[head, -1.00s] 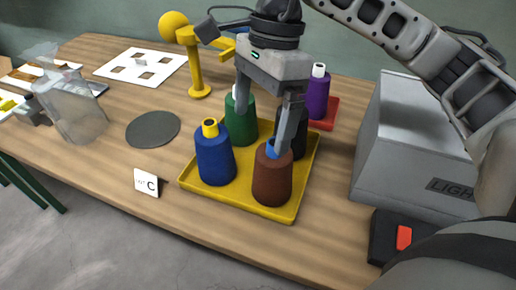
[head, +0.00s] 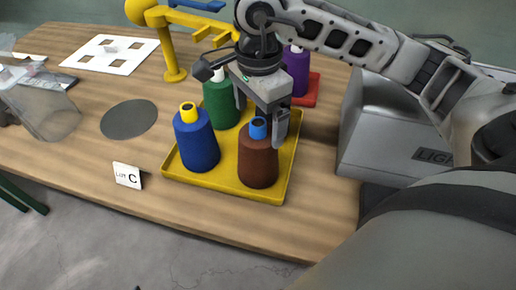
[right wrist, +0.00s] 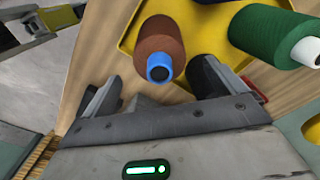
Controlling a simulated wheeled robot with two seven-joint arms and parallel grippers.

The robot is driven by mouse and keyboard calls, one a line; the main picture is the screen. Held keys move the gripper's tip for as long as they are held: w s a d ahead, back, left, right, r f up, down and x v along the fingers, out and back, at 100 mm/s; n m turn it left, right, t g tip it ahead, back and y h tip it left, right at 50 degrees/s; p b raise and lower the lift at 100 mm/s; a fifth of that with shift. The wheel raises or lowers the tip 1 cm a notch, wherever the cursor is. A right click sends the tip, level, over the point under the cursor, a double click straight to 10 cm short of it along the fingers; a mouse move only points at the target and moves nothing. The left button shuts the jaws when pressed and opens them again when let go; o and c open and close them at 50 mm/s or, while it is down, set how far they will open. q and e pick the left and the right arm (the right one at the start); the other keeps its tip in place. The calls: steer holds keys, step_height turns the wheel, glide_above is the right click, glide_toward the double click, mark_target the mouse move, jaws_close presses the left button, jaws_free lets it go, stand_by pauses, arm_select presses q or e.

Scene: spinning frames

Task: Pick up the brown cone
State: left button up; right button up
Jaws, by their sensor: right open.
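The brown cone (head: 258,160), with a blue top, stands upright at the front right corner of a yellow tray (head: 233,184). My right gripper (head: 261,122) is open, with its fingers at the height of the cone's blue top. In the right wrist view, the brown cone (right wrist: 158,40) shows ahead of the open jaws (right wrist: 160,76), its blue top pointing toward the palm. The jaws look empty, and I cannot tell whether a finger touches the cone.
A blue cone (head: 197,142) and a green cone (head: 220,103) share the tray. A purple cone (head: 296,72) stands on a red base behind. A grey box (head: 385,130) is at right, a yellow stand (head: 172,50) behind. Bare table surrounds a grey disc (head: 129,119).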

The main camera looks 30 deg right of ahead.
mark_target(258, 151)
step_height(258, 151, down, 4)
steer(key=shift+f+p, duration=0.1)
steer(key=shift+p, duration=0.2)
steer(key=c, duration=1.8)
steer(key=shift+c, duration=0.7)
steer(key=shift+r, duration=0.25)
